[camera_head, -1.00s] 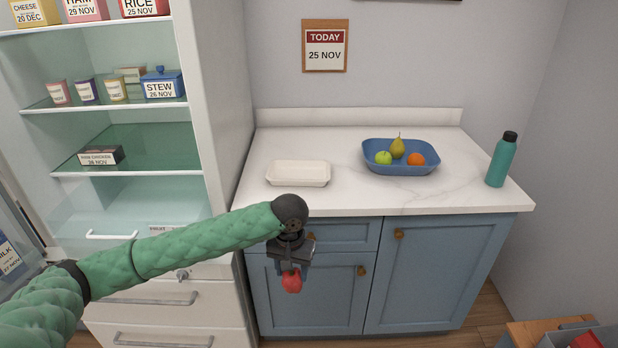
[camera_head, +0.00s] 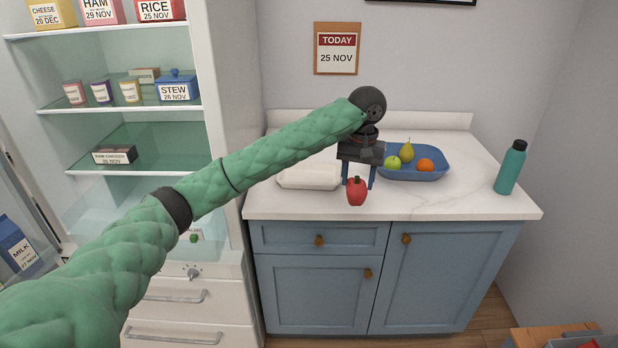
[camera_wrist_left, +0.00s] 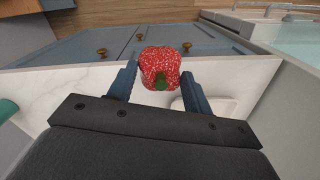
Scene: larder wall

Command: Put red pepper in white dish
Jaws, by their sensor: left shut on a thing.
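The red pepper (camera_head: 357,191) is between the fingers of my left gripper (camera_head: 357,184), which is shut on it. In the head view it is near the counter's front edge, to the right of the white dish; its height above the counter is hard to tell. In the left wrist view the pepper (camera_wrist_left: 160,67) sits between the two blue fingertips, its green stem toward the camera. The white dish (camera_head: 308,178) stands on the counter, partly behind my left arm and gripper. A corner of the dish also shows in the left wrist view (camera_wrist_left: 222,106). My right gripper is not in view.
A blue tray (camera_head: 437,174) with a pear, a green apple and an orange stands behind and right of my gripper. A teal bottle (camera_head: 510,170) stands at the counter's right end. The open fridge (camera_head: 222,120) is at left. The counter (camera_head: 440,200) is clear at front right.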

